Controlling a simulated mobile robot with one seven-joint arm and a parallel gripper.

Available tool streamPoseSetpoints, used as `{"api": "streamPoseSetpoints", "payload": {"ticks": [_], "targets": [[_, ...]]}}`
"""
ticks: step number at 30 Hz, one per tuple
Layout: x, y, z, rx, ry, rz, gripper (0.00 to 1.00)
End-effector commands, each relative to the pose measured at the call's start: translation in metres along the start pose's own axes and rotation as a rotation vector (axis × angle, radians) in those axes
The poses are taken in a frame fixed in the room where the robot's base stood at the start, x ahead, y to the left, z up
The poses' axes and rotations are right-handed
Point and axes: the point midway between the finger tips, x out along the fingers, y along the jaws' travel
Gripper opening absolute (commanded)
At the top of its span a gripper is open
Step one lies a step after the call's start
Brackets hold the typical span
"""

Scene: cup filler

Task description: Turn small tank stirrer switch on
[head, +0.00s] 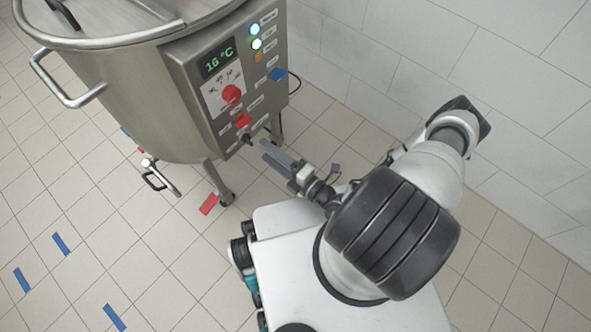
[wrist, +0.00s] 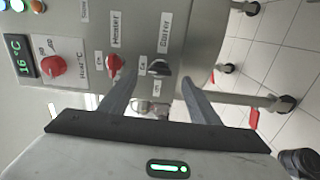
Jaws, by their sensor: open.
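The small tank (head: 150,95) is a round steel vessel on legs with a control panel. The stirrer switch is a black knob (head: 247,138) low on the panel, below the red heater switch (head: 243,120). In the wrist view the black knob (wrist: 160,68) sits under the Stirrer label, with small labels beside it; I cannot tell its setting for sure. My gripper (head: 267,151) is open and empty, its fingers pointing at the panel close to the black knob. In the wrist view the fingers (wrist: 159,84) stand on either side of the knob; contact is not visible.
The red heater switch (wrist: 115,62) is close beside the left finger in the wrist view. A temperature display (head: 218,58) reads 16 °C above a red dial (head: 232,93). A blue knob (head: 278,74) is at the panel's right. The tiled wall (head: 420,50) stands behind.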

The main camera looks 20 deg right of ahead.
Motion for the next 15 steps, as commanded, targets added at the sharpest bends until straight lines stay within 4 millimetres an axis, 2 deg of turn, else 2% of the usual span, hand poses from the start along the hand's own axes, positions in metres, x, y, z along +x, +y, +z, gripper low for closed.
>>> {"api": "streamPoseSetpoints", "payload": {"ticks": [3,9,15], "targets": [[-0.032,0.002,0.001,-0.001,-0.003,-0.002,0.56],[-0.077,0.001,0.001,-0.001,-0.002,-0.001,0.56],[-0.105,0.001,0.001,-0.002,-0.001,0.001,0.56]]}}
